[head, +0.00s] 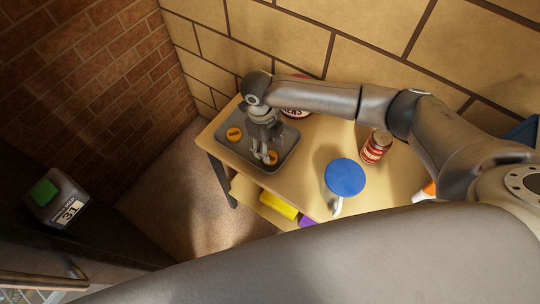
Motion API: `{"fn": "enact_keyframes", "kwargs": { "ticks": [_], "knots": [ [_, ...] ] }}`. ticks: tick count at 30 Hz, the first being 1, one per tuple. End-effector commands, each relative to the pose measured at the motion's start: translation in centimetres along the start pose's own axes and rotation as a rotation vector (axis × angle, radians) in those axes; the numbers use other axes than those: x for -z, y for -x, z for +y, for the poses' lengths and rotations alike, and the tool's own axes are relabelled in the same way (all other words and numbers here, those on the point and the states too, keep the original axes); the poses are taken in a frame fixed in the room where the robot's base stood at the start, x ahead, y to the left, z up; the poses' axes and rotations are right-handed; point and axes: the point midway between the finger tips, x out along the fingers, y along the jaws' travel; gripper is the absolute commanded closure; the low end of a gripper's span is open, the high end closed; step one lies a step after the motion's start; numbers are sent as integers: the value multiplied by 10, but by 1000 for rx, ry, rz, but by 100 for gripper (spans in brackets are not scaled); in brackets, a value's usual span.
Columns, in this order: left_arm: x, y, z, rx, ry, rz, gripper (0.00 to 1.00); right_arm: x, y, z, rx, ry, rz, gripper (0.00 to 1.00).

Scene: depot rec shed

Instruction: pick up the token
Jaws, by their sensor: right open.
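Two round orange tokens lie in a dark grey tray (232,146) at the left end of a wooden table. One token (234,134) lies in the tray's left part, clear of the gripper. The other token (272,157) is near the tray's front right, right by the fingertips and partly covered by them. My right gripper (265,155) points down over the tray, open, with its fingers at this second token. I cannot tell whether the fingers touch it. My left gripper is not in view.
On the table (308,155), a red can (376,147) and a blue-topped item (345,177) stand right of the tray. A red-and-white item (294,113) is partly behind my arm. Yellow (279,205) and purple (306,222) items sit below.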

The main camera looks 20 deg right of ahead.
Motion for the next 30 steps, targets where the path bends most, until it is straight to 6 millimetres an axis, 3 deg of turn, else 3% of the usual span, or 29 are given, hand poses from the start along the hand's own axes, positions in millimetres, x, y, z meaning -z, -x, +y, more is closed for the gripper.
{"fn": "enact_keyframes", "kwargs": {
  "ticks": [3, 9, 17, 22, 30],
  "knots": [
    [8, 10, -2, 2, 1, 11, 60, 1, -17, 3, -2, 1, 5, 52],
    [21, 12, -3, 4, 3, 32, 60, 1, -40, 2, -1, 1, 2, 52],
    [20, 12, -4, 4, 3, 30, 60, 0, -42, 2, 0, 1, 1, 53],
    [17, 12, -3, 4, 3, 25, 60, 0, -42, 2, 0, 1, 1, 75],
    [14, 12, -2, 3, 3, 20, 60, 0, -42, 2, 0, 1, 0, 76]
  ]
}}
